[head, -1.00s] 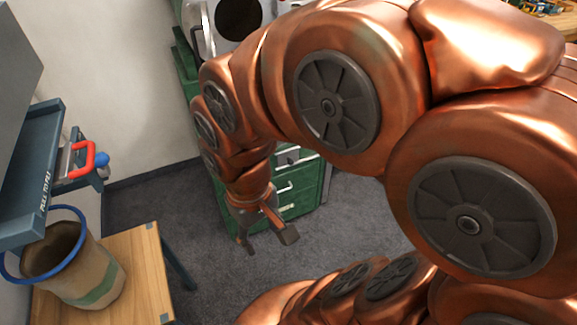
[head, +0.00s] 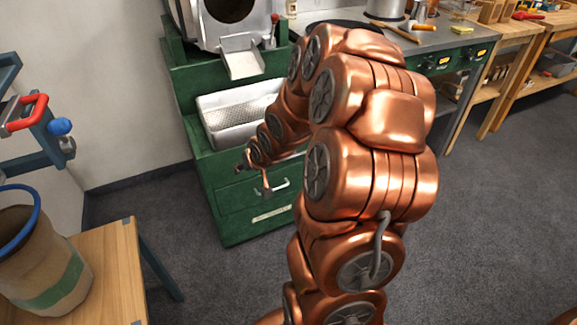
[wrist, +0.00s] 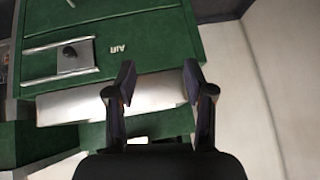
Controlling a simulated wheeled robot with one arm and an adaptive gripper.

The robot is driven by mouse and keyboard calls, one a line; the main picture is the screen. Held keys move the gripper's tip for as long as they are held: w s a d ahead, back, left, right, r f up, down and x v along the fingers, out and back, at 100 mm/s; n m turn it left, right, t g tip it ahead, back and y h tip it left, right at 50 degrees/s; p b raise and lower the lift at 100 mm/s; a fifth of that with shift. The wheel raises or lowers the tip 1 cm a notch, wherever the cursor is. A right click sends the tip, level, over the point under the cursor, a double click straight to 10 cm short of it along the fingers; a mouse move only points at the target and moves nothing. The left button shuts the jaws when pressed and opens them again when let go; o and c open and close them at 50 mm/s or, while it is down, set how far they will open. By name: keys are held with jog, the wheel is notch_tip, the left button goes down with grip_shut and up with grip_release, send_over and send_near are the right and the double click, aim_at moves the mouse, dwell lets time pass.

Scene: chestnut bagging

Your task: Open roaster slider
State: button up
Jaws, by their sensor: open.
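The green roaster (head: 240,195) stands at the back centre of the head view. In the wrist view a metal slider plate with a dark knob (wrist: 70,51) sits between two rails on a green panel (wrist: 150,40), beside the label "AIR", which appears upside down. I cannot tell whether this slider is open or shut. My gripper (wrist: 160,80) is open and empty, its two fingers apart in front of the roaster. The knob is to the left of the fingers and not touched.
A wooden table (head: 115,265) with a blue-rimmed sack (head: 45,270) is at left. A worktop (head: 440,50) is at back right. Grey floor is clear between.

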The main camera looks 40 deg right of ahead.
jog(key=w+d+f+m+t+h+b, duration=0.1)
jog(key=w+d+f+m+t+b, duration=0.35)
jog(key=d+f+b, duration=0.5)
jog(key=s+d+f+m+t+h+b, duration=0.2)
jog(key=d+f, duration=0.1)
jog(key=d, duration=0.3)
jog(key=s+d+f+m+t+h+b, duration=0.2)
jog(key=s+d+f+t, duration=0.1)
jog(key=d, duration=0.2)
jog(key=b+x, duration=0.1)
jog(key=x, duration=0.7)
jog(key=shift+b, duration=0.3)
jog(key=shift+r, duration=0.1)
grip_shut()
